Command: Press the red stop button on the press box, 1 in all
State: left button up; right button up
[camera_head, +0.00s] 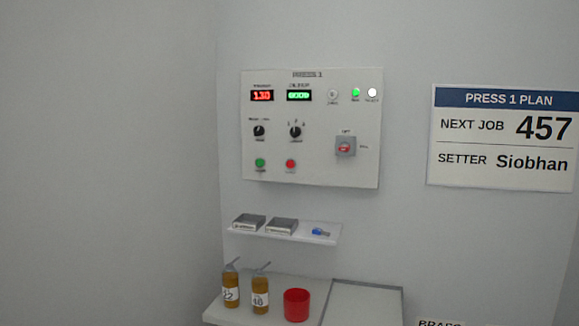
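The press box (320,165) is a pale grey panel on the wall in the head view. A round red button (291,163) sits at its lower middle, to the right of a green button (260,162). Whether the red button is pressed in cannot be told. A red and grey rotary switch (345,147) is at the lower right. Two black knobs (259,131) (296,132) sit above the buttons. A red display (262,95) and a green display (299,95) are lit at the top, and a green lamp (356,92) glows. Neither of my grippers is in view.
A small shelf (290,236) below the box holds two grey blocks and a blue item (320,231). A lower ledge (225,312) carries two amber bottles (231,288) (260,292) and a red cup (296,304). A plan sign (503,139) hangs at right.

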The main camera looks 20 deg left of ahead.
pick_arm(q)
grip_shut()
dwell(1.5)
